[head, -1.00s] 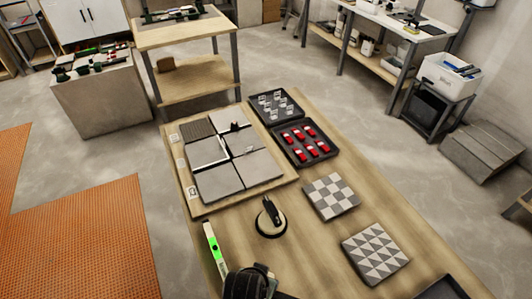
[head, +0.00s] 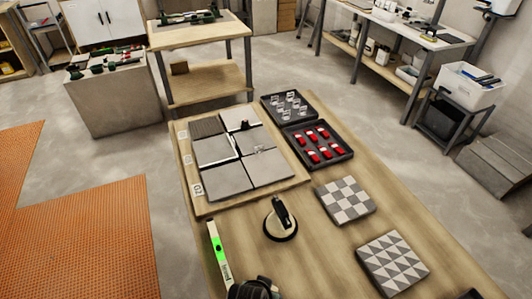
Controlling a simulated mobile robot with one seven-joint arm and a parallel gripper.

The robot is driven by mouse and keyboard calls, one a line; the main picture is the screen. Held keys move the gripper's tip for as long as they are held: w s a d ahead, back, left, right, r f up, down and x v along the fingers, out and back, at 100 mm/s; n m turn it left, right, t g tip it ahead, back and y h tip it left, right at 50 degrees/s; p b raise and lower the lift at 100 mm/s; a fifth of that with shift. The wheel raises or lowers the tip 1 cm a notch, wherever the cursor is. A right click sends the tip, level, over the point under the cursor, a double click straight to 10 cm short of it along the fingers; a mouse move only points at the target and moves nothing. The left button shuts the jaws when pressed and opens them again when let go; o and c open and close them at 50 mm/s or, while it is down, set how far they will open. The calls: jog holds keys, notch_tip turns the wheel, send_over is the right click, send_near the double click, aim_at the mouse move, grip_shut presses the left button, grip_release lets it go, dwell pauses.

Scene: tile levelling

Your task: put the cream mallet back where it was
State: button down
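A round cream piece with a black upright part (head: 281,222) stands on the workbench, in front of the tile board. It may be the cream mallet standing on its head, but I cannot tell it from a suction lifter. A dark rounded thing (head: 255,288) is cut off by the bottom edge, close to the bench's left side; I cannot tell what it is. My gripper cannot be made out in the head view.
Grey tiles lie on a board (head: 208,207) at the bench's far left. A green-lit level (head: 218,252) lies along the left edge. Trays of clear clips (head: 273,117) and red wedges (head: 336,154), a checkered tile (head: 345,200) and a triangle-patterned tile (head: 392,263) are to the right.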

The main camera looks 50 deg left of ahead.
jog(key=shift+f, duration=0.3)
dwell(0.5)
grip_release()
jog(key=v, duration=1.3)
jog(key=w+d+r+m+t+y, duration=0.1)
jog(key=w+r+t, duration=0.3)
jog(key=w+r, duration=0.45)
jog(key=w+d+r+m+t+y, duration=0.1)
jog(key=w+d+r+t, duration=0.3)
jog(key=r, duration=0.7)
jog(key=w+a+r+t, duration=0.1)
jog(key=w+r+t, duration=0.2)
jog(key=w+r, duration=0.6)
jog(key=d+r+m+t, duration=0.1)
jog(key=d+r+t, duration=0.25)
jog(key=r, duration=0.55)
jog(key=d+r+t, duration=0.2)
jog(key=d+r, duration=0.2)
jog(key=r, duration=0.5)
jog(key=s+d+r+m+t+h, duration=0.1)
jog(key=s+d+r+t+h, duration=0.1)
jog(key=r, duration=0.6)
jog(key=s+d+r+m+t+h, duration=0.1)
jog(key=s+d+r+t, duration=0.4)
jog(key=s+r, duration=0.2)
notch_tip(320, 180, up, 2)
jog(key=shift+s+d+h, duration=0.2)
jog(key=shift+d+h, duration=0.1)
jog(key=shift+h, duration=0.1)
